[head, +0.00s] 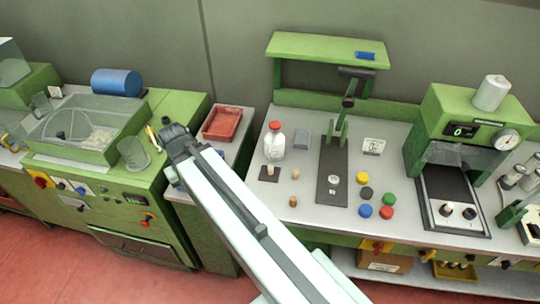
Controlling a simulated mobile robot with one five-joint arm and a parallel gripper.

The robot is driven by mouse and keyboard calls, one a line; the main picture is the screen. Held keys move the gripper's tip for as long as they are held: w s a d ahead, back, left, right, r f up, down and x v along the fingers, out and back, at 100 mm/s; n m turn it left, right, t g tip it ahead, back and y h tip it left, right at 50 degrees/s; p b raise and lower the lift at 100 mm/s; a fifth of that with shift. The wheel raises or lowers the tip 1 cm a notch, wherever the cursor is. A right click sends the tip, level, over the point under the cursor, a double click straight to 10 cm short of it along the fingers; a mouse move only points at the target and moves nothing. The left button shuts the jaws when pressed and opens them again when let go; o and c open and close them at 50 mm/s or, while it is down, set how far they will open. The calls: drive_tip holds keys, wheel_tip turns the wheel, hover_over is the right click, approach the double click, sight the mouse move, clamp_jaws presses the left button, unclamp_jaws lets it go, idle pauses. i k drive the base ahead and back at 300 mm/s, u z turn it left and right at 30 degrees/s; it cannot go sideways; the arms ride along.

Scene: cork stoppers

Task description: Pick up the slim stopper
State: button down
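Small cork-coloured pieces stand on the grey worktop, left of the black press base. One pale stopper (270,171) stands on a small dark plate (263,178). Another pale stopper (295,173) stands just to its right, and a browner one (293,202) is nearer the front edge. They are too small to tell surely which is the slim one. My white arm reaches from the bottom up to the left and ends in a dark joint, left of and apart from the stoppers. I cannot make out gripper fingers there.
A red-capped jar (274,145) and a grey block (302,140) stand behind the stoppers. To the right are a green hand press (342,125), coloured caps (388,198) and a green machine (440,120). A red tray (222,123) lies left, beyond a gap between benches.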

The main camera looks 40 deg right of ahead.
sight(271, 167)
drive_tip(key=z, duration=0.95)
